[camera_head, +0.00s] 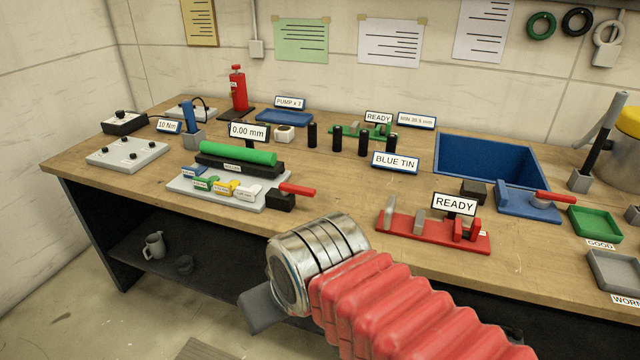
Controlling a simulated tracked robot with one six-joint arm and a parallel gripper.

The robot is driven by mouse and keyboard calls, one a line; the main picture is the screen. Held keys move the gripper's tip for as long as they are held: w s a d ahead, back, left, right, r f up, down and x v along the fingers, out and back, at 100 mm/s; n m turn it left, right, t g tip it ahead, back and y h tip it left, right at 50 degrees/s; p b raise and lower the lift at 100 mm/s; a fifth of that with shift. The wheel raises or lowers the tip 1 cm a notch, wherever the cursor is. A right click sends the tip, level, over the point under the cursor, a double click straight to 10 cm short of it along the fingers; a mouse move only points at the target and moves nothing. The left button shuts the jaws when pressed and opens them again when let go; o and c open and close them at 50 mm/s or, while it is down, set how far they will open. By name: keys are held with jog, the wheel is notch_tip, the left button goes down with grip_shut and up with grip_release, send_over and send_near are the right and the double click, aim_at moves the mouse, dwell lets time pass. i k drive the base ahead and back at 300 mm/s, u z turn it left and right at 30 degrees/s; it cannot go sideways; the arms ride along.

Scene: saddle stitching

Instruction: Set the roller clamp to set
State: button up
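The roller unit stands on the left half of the bench, with a green roller (238,153) on a black base (265,167). A grey plate (187,185) in front of it carries several small coloured tabs with labels. At its right end a black block (281,202) carries a red lever (299,190), which lies about level and points right. I take this to be the roller clamp; I can read no set mark on it. My gripper (259,311) is in front of the bench, below and apart from the lever.
A display reading 0.00 mm (248,131) stands behind the roller. A red fixture (400,231) with a READY sign (455,204) stands to the right, near the front edge. Black cylinders (337,138) stand behind. Bare wood (335,215) lies between lever and red fixture.

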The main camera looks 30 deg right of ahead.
aim_at(285, 188)
jog(key=u, duration=0.05)
jog(key=i, duration=1)
jog(key=z, duration=0.1)
